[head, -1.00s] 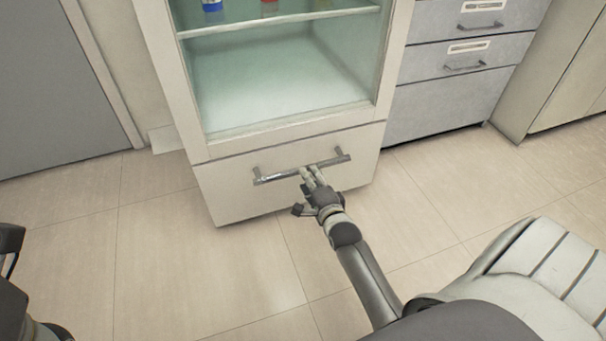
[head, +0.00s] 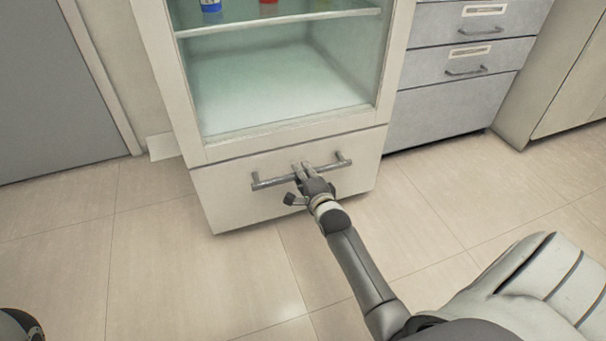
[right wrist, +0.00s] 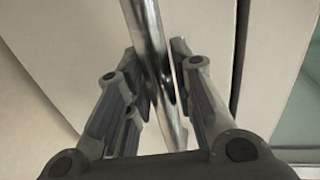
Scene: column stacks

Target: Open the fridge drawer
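The fridge drawer (head: 235,205) is the pale front panel under the glass compartment, and it looks flush with the cabinet. Its metal bar handle (head: 268,184) runs across the upper part of the panel. My right gripper (head: 302,168) is at the middle of this handle. In the right wrist view the handle bar (right wrist: 146,30) passes between the two fingers of my right gripper (right wrist: 160,85), with the pads close against both sides; it looks shut on the bar. Only a dark piece of my left arm shows at the lower left corner of the head view.
Above the drawer is the fridge's glass compartment (head: 270,85) with a shelf holding a blue and a red item. Grey drawers (head: 455,100) stand to the right and a grey door (head: 45,90) to the left. The tiled floor (head: 170,270) before the fridge is clear.

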